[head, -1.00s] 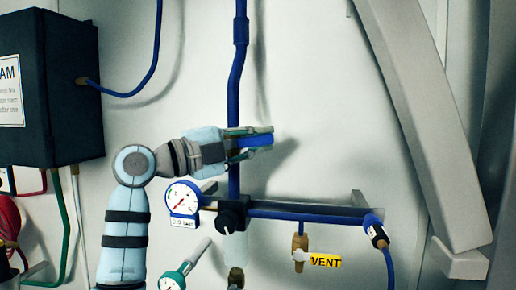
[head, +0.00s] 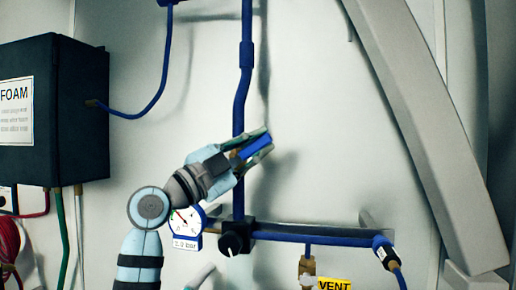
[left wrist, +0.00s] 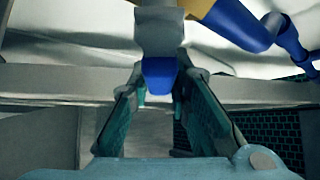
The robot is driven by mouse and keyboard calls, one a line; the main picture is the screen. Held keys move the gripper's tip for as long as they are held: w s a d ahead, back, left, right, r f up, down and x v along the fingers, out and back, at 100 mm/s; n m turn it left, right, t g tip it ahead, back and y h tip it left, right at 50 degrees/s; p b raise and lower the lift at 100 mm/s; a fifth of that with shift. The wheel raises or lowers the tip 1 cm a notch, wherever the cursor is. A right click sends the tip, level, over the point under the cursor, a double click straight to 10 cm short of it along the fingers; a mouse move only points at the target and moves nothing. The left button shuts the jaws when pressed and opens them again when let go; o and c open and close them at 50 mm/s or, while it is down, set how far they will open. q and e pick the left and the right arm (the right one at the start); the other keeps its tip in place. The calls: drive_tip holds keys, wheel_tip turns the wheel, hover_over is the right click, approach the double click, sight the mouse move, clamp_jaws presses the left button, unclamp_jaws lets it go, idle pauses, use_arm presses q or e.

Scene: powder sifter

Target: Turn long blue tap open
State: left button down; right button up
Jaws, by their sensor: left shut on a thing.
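The long blue tap handle (head: 252,148) crosses the upright blue pipe (head: 240,98) and slants up to the right. My left gripper (head: 267,140) is shut on the handle, with one finger above it and one below, also tilted up to the right. In the left wrist view, the rounded blue handle end (left wrist: 158,72) shows between my two fingers (left wrist: 159,100), and the grey part of the handle lies beyond it. The valve body is mostly hidden behind my gripper in the head view.
A round gauge (head: 185,217) sits below my left wrist, beside a black knob (head: 235,238) on the pipe. A horizontal blue pipe (head: 310,238) runs right, above a yellow VENT label (head: 334,284). A dark FOAM box (head: 70,110) is at left. A slanted grey beam (head: 430,130) is at right.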

use_arm(q)
drive_tip(key=c, duration=1.5)
unclamp_jaws()
drive_tip(key=shift+w, duration=0.2)
drive_tip(key=shift+f, duration=0.1)
